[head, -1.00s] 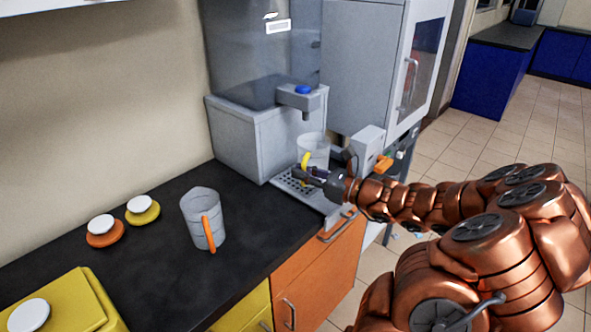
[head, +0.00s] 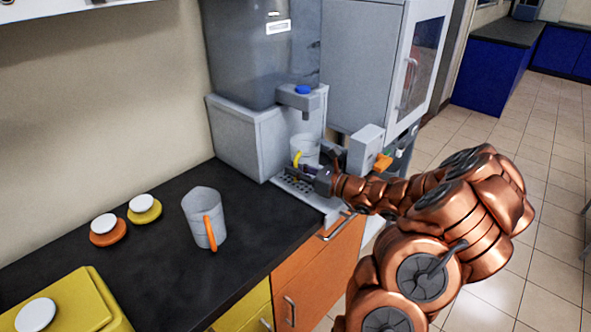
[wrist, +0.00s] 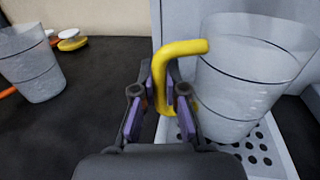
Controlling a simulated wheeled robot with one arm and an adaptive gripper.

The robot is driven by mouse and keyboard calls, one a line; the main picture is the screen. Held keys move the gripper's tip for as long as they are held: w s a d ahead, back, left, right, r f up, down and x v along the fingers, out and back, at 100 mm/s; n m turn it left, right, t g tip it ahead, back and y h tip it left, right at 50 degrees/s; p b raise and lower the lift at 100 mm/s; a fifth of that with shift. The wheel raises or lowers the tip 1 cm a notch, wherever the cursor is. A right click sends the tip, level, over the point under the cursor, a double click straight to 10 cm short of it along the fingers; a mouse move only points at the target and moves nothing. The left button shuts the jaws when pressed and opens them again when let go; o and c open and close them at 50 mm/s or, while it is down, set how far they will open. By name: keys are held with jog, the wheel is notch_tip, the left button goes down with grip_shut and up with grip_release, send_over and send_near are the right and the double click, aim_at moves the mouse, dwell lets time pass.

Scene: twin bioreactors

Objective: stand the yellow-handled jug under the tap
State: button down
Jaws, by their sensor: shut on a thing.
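The yellow-handled jug (head: 305,149) is clear and upright, over the perforated drip tray (head: 296,186) of the grey dispenser. The tap (head: 304,103), with a blue top, is just above the jug. My gripper (head: 310,171) is shut on the jug's yellow handle. In the wrist view the jug (wrist: 245,85) is at the right, its handle (wrist: 182,48) between the fingers of my gripper (wrist: 172,105). The tray (wrist: 262,150) shows below the jug. I cannot tell whether the jug's base touches the tray.
A second clear jug with an orange handle (head: 204,217) stands on the black counter (head: 150,262). Orange (head: 108,232) and yellow (head: 145,211) lids lie by the wall. A yellow box (head: 75,308) is at the front left. A grey cabinet (head: 362,62) stands right of the dispenser.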

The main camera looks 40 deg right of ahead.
jog(key=shift+f, duration=0.2)
jog(key=c, duration=1.7)
grip_release()
jog(key=shift+f, duration=0.1)
jog(key=o, duration=0.5)
